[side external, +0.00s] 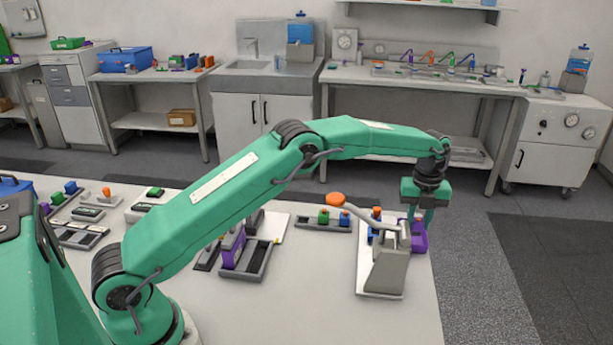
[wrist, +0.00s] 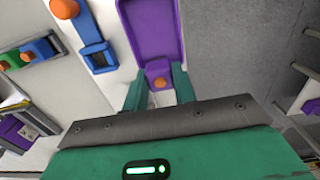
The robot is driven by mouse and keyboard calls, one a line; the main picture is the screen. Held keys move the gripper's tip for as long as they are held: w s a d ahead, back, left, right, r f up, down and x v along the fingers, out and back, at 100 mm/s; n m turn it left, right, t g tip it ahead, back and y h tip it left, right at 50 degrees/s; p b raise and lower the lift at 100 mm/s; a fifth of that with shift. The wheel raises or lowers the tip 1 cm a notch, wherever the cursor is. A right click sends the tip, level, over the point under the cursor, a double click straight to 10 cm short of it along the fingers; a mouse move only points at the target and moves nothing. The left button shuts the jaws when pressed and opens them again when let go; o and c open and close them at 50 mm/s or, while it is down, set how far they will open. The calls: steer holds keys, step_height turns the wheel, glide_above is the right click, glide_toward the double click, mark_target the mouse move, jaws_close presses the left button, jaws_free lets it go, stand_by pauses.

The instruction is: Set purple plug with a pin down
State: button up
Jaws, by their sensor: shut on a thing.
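My gripper (side external: 424,212) points down at the right end of the white table. Little of the plug shows between the fingers. I cannot tell whether the plug touches the tray or the table.
A rack holds a green plug (side external: 323,217) and a blue plug (side external: 345,219). A dark tray (side external: 246,270) lies farther left. The front middle of the table is clear.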

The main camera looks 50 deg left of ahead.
mark_target(415, 231)
steer(key=shift+w+a+f, duration=0.1)
steer(key=shift+w+a, duration=0.05)
steer(key=shift+a, duration=0.05)
steer(key=shift+f, duration=2)
steer(key=shift+f, duration=0.15)
steer(key=o, duration=0.7)
step_height(415, 231, up, 11)
steer(key=shift+r, duration=0.7)
